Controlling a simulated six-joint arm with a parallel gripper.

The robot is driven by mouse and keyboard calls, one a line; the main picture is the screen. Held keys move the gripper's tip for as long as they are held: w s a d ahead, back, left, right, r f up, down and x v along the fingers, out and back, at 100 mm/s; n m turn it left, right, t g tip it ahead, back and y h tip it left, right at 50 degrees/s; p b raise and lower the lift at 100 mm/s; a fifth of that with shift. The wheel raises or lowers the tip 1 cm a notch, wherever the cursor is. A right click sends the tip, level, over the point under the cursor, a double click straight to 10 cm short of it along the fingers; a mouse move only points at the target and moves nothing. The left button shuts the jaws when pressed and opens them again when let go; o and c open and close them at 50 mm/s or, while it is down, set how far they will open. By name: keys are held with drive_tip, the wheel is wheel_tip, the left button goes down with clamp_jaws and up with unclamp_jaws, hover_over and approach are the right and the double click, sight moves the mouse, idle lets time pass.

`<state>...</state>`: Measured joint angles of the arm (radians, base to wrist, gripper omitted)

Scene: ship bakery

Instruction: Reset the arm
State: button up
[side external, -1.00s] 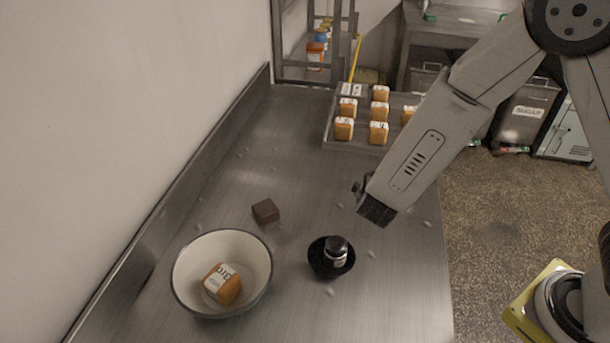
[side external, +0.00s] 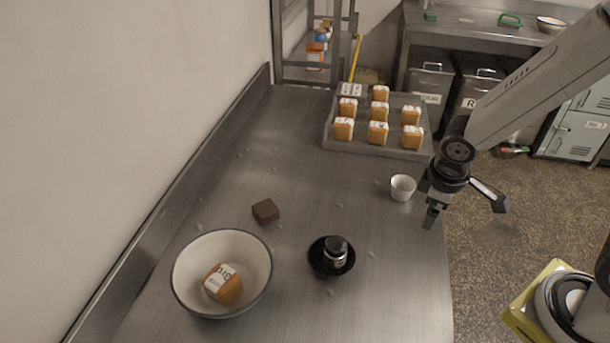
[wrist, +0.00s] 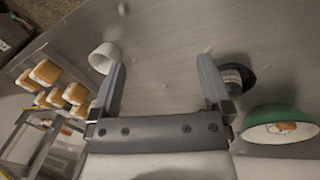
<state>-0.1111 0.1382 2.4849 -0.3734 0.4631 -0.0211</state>
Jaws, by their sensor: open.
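My gripper (side external: 465,208) hangs at the right edge of the steel counter, above counter height, with its fingers spread. In the wrist view the two fingers of my gripper (wrist: 162,66) stand wide apart with nothing between them. A small white cup (side external: 402,188) stands on the counter just left of my gripper. The cup also shows beside the left finger in the wrist view (wrist: 103,57). A cream-lined bowl (side external: 192,252) holds an orange-and-white packaged block (side external: 222,285). The bowl's green outside shows in the wrist view (wrist: 275,112).
A small dark jar (side external: 336,250) stands on a black dish (side external: 318,265). A brown block (side external: 265,211) lies behind the bowl. A grey tray (side external: 385,151) with several orange-and-white blocks is at the back, near a metal rack (side external: 278,45). The mid-counter is mostly clear.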

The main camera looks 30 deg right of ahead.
wheel_tip(320, 180, up, 2)
drive_tip(key=m+y, duration=0.1)
drive_tip(key=m, duration=0.1)
drive_tip(key=m+t, duration=0.1)
drive_tip(key=m, duration=0.2)
drive_tip(key=shift+d+r+y, duration=0.1)
drive_tip(key=shift+d+y, duration=0.05)
drive_tip(key=shift+y, duration=0.25)
idle(0.5)
